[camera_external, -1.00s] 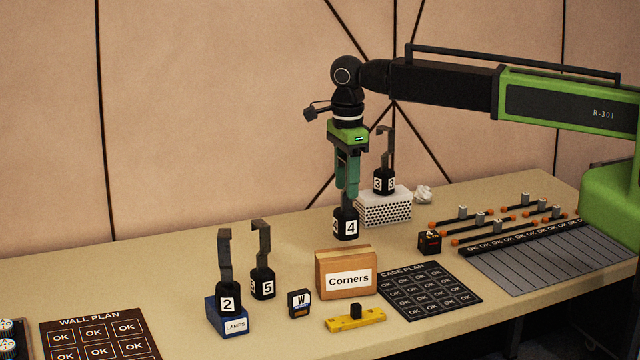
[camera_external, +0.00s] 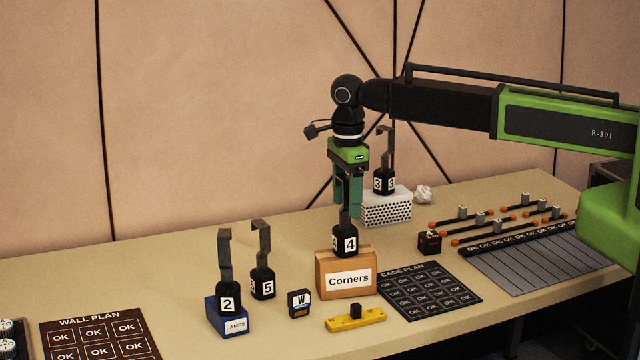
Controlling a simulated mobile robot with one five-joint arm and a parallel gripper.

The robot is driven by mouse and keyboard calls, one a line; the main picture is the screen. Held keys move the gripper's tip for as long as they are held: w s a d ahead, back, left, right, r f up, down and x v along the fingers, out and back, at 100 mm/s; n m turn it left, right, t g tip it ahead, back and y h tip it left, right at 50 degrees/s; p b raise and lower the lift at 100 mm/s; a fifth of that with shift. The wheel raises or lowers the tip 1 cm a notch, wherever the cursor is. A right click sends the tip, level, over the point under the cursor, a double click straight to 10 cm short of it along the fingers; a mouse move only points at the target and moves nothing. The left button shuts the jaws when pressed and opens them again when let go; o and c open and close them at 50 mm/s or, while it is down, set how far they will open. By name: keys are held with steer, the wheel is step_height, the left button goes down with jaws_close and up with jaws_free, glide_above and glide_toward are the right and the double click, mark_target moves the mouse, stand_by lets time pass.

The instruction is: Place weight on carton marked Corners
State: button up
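The carton marked Corners (camera_external: 348,280) is a brown box on the table, its label facing the camera. A black weight marked 4 (camera_external: 345,243) with a tall grey handle is upright on the carton's top and appears to rest there. My gripper (camera_external: 348,203) points down directly above it, its green fingers apart on either side of the handle. The handle's upper part is hidden between the fingers.
Weight 2 (camera_external: 229,299) is on a blue Lamps box, with weight 5 (camera_external: 263,284) beside it. Weight 3 (camera_external: 384,182) is on a white perforated block (camera_external: 385,209). A yellow bar (camera_external: 355,319) lies in front of the carton.

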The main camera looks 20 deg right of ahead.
step_height(320, 180, up, 12)
steer(key=p, duration=1.2)
steer(key=shift+r, duration=0.25)
steer(key=shift+f, duration=0.15)
steer(key=w+d+n, duration=0.3)
steer(key=d+n, duration=0.1)
steer(key=d, duration=0.8)
steer(key=w+d+n, duration=0.3)
steer(key=d, duration=0.9)
steer(key=s+d+n, duration=0.2)
steer(key=d+n, duration=0.3)
steer(key=d, duration=0.7)
steer(key=s+d+n, duration=0.2)
steer(key=d+n, duration=0.4)
steer(key=d, duration=0.7)
steer(key=shift+s+d, duration=0.3)
steer(key=shift+s, duration=0.05)
